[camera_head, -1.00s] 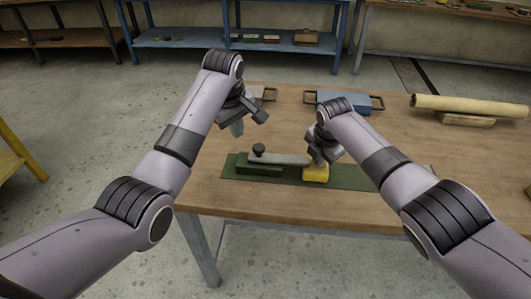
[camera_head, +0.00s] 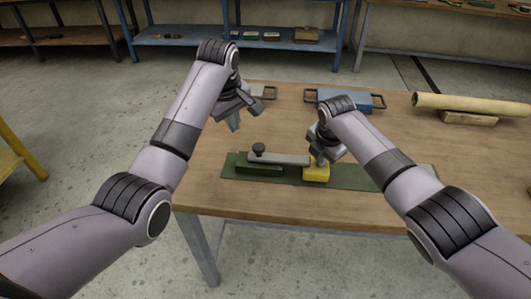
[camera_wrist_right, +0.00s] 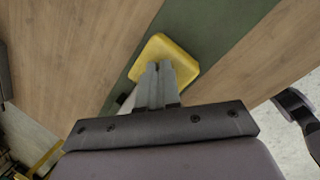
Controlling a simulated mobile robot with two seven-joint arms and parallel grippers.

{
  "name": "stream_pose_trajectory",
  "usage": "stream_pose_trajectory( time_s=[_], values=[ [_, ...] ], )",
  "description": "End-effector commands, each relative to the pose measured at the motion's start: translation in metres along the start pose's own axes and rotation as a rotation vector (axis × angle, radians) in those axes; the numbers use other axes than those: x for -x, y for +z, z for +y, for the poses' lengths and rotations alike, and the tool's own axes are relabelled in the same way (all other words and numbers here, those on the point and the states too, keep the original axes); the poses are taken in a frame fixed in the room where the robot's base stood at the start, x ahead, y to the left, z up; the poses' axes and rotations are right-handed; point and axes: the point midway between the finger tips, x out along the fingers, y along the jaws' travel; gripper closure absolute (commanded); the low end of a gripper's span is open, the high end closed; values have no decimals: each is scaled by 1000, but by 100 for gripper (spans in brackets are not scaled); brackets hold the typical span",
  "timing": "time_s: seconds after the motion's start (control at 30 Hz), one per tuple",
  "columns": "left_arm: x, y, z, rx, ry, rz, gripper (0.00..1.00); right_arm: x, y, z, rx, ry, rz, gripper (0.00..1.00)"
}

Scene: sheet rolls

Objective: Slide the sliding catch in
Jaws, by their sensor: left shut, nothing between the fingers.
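A dark green base plate (camera_head: 350,178) lies on the table. On it a flat grey bar (camera_head: 285,159) runs from a black knob (camera_head: 259,149) at the left to a yellow block (camera_head: 316,174) at the right. I cannot tell which part is the sliding catch. My right gripper (camera_head: 319,161) is at the yellow block. In the right wrist view its fingers (camera_wrist_right: 159,66) are close together over the yellow block (camera_wrist_right: 180,50); I see nothing between them. My left gripper (camera_head: 235,127) is shut and empty above the table, behind and left of the knob.
The wooden table (camera_head: 430,150) is clear in front of the plate. A blue box with handles (camera_head: 343,98) stands at the back. A beige roll (camera_head: 470,104) rests on a wooden block (camera_head: 468,118) at the back right.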

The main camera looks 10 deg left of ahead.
Motion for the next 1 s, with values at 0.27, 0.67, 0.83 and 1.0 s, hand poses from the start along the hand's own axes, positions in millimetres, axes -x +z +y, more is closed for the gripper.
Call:
stream_pose_trajectory(
  time_s=[0.27,0.67,0.83,1.0],
  values=[
    [-1,0,0,0,0,0,100,0,-5,-12,-5,-35,21,100],
    [0,0,0,0,0,0,100,28,0,-4,-3,-30,19,100],
    [1,0,0,0,0,0,100,39,3,-1,-4,-27,17,100],
    [1,0,0,0,0,0,100,49,5,2,-3,-25,17,100]
  ],
)
